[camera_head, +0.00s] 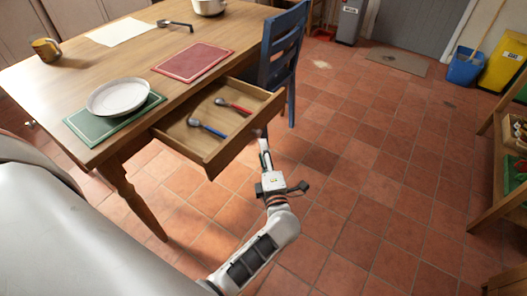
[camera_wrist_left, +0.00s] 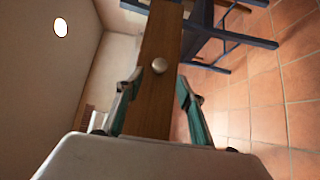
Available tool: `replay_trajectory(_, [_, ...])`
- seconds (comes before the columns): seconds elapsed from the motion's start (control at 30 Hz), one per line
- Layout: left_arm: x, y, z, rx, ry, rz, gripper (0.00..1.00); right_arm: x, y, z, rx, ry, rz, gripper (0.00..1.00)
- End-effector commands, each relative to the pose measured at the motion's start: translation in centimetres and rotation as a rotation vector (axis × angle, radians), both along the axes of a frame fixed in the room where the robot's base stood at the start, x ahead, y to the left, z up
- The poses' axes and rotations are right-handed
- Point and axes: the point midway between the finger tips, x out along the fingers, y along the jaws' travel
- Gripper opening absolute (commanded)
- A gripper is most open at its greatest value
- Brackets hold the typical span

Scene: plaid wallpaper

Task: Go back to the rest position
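My left gripper (camera_head: 265,152) is just outside the front of the pulled-out wooden drawer (camera_head: 214,152). In the left wrist view its fingers (camera_wrist_left: 159,84) are spread apart with nothing held. The round drawer knob (camera_wrist_left: 159,66) shows between and beyond the fingertips, on the drawer front (camera_wrist_left: 152,105); it looks free of both fingers. A red-handled spoon (camera_head: 233,106) and a blue-handled spoon (camera_head: 207,127) lie in the drawer. My right gripper is not in view.
The table (camera_head: 75,80) carries a white plate (camera_head: 118,97) on a green mat (camera_head: 85,125), a red mat (camera_head: 192,62), a mug (camera_head: 46,49), a ladle (camera_head: 174,24) and a pot (camera_head: 209,6). A blue chair (camera_head: 283,48) stands behind the drawer. The tiled floor (camera_head: 385,170) at right is clear.

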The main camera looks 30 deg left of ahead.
Motion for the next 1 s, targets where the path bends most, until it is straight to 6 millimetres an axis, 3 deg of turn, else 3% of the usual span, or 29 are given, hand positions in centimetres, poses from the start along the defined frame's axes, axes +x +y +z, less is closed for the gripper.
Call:
replay_trajectory(0.27, [0.0, 0.0, 0.1, 0.007, 0.001, -0.005, 0.38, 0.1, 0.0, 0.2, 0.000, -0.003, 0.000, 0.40])
replay_trajectory(0.37, [-0.3, -0.2, 1.3, 0.069, 0.007, -0.053, 0.38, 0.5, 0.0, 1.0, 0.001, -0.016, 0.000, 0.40])
replay_trajectory(0.47, [-1.0, -1.3, 3.6, 0.222, 0.030, -0.168, 0.38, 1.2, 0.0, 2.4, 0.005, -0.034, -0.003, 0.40])
replay_trajectory(0.57, [-2.7, -3.7, 5.4, 0.441, 0.090, -0.337, 0.38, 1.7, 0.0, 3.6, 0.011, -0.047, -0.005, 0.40])
replay_trajectory(0.67, [-5.4, -6.6, 5.7, 0.677, 0.186, -0.517, 0.38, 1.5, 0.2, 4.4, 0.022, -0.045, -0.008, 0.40])
replay_trajectory(0.8, [-11.0, -9.9, 3.5, 0.996, 0.365, -0.762, 0.38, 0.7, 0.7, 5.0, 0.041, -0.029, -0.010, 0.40])
replay_trajectory(0.9, [-15.8, -11.0, 1.1, 1.208, 0.516, -0.922, 0.38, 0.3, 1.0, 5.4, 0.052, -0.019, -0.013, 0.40])
replay_trajectory(1.0, [-20.5, -10.8, -1.1, 1.381, 0.661, -1.051, 0.38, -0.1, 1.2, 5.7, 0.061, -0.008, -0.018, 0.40])
